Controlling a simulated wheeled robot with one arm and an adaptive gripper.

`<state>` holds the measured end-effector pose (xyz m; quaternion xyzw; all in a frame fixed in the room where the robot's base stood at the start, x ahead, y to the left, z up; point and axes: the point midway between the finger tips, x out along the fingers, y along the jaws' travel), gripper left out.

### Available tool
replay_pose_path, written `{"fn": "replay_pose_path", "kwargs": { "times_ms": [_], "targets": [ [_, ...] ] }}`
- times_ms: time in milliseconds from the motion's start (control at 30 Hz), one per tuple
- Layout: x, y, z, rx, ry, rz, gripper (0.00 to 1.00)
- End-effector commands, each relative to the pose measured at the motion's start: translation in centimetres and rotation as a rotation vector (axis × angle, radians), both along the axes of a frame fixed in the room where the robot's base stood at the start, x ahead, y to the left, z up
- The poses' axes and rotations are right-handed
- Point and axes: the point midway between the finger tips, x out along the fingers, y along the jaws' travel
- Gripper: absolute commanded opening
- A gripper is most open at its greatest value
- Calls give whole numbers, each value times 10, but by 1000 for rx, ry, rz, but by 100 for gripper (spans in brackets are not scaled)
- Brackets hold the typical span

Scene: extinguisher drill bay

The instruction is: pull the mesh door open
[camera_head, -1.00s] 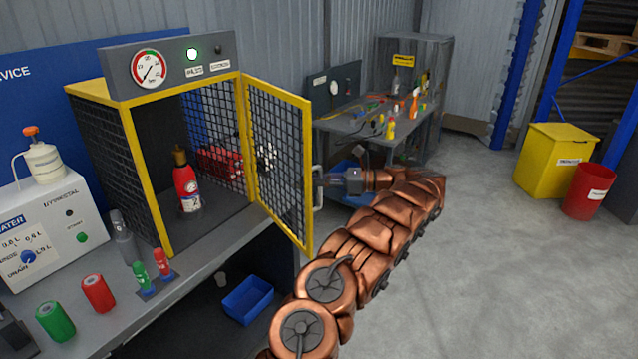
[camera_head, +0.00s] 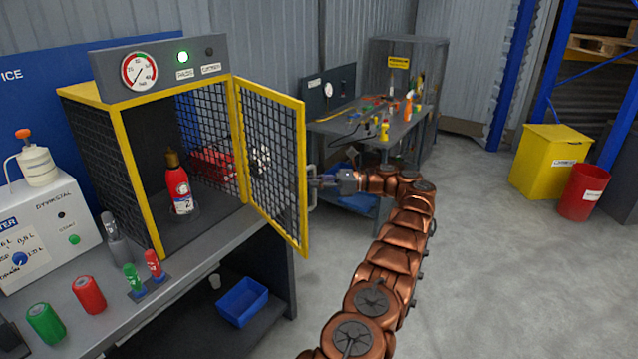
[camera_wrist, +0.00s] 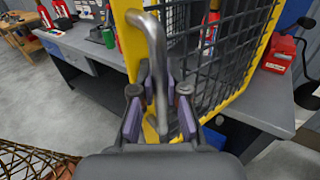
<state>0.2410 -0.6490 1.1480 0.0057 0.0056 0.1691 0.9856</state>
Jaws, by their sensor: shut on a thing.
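The mesh door (camera_head: 273,165), black mesh in a yellow frame, stands swung out from the right side of the yellow-framed cage (camera_head: 137,180) in the head view. Its grey bar handle (camera_head: 312,188) is on the door's outer edge. My gripper (camera_head: 318,181) reaches the handle from the right and is shut on it. In the wrist view the handle (camera_wrist: 153,45) runs down between the two finger pads of my gripper (camera_wrist: 160,95), beside the yellow door frame (camera_wrist: 132,50). A red extinguisher (camera_head: 180,192) stands upright inside the cage.
The bench (camera_head: 205,240) carries red and green cylinders (camera_head: 88,294) at the front left. A blue bin (camera_head: 242,302) sits on the shelf below. A yellow bin (camera_head: 550,162) and a red bin (camera_head: 582,192) stand at right. The grey floor between is clear.

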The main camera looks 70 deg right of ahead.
Motion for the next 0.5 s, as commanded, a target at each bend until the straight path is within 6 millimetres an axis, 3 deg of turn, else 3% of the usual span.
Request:
{"fn": "replay_pose_path", "kwargs": {
  "times_ms": [33, 467, 500],
  "targets": [
    [1, 0, 8, -8, -13, 2, 0],
    [1, 1, 13, -14, -17, 5, 0],
    [1, 1, 13, -14, -17, 5, 17]
  ]
}}
